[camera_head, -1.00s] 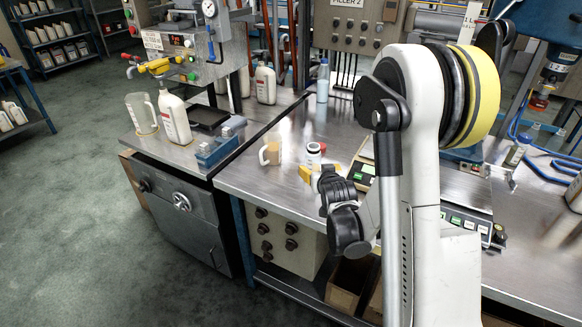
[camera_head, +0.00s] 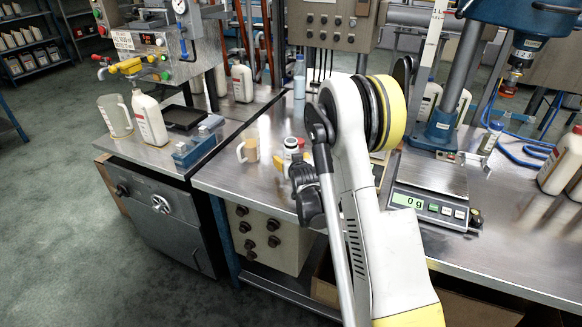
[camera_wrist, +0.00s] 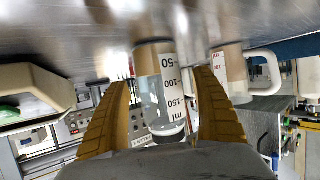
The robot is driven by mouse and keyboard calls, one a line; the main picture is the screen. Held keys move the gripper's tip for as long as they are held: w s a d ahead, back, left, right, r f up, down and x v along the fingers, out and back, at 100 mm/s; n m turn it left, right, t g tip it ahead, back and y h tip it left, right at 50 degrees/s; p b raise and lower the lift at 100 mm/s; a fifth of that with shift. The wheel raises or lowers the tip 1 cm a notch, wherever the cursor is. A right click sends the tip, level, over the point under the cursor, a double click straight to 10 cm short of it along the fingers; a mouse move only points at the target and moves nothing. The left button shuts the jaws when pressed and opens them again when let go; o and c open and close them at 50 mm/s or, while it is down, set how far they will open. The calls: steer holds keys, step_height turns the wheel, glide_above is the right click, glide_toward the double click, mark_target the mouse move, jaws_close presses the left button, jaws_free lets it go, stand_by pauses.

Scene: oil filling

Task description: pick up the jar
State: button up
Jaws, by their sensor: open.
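The jar (camera_wrist: 163,92) is a small clear container with a white ml scale label, and it appears upside down in the wrist view. It stands between my gripper's two yellow fingers (camera_wrist: 162,80), with a visible gap on at least the left side. My gripper is open. In the head view the jar (camera_head: 291,146) stands on the steel bench, just beyond my gripper (camera_head: 288,160). My dark wrist and gripper hide its lower part there.
A handled jug (camera_head: 248,148) with tan contents stands left of the jar; it also shows in the wrist view (camera_wrist: 236,75). A bench scale (camera_head: 436,208) reading 0 g is to the right. A blue-capped bottle (camera_head: 299,78) stands behind. Bare bench (camera_head: 235,178) lies at front left.

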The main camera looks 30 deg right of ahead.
steer(key=shift+w+d, duration=0.1)
steer(key=shift+w, duration=0.1)
steer(key=c, duration=1.3)
steer(key=shift+r, duration=0.1)
